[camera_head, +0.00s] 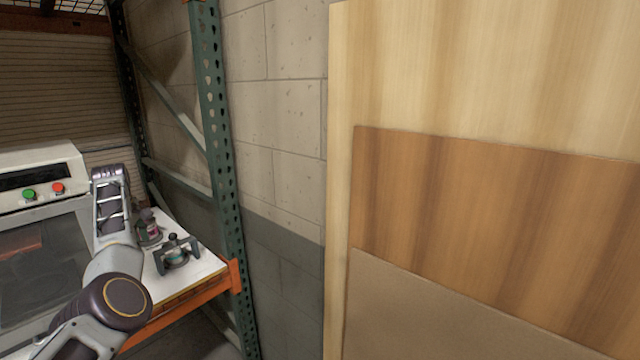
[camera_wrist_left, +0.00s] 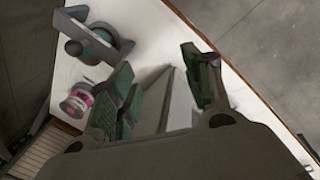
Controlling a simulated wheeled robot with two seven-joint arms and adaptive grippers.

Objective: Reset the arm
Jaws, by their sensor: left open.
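My left arm (camera_head: 112,245) comes in from the lower left in the head view and reaches up in front of the machine. My left gripper (camera_wrist_left: 166,92) shows in the left wrist view with its two green-padded fingers apart and nothing between them. In the head view I cannot make out its fingertips. Below the fingers is a white shelf top (camera_wrist_left: 45,98). My right gripper is not in view.
A clamp-like holder with a teal part (camera_head: 177,255) and a small pink-banded container (camera_head: 150,228) stand on the shelf. A white machine (camera_head: 40,180) with green and red buttons is at left. A green rack post (camera_head: 215,150) and wood panels (camera_head: 480,80) stand right.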

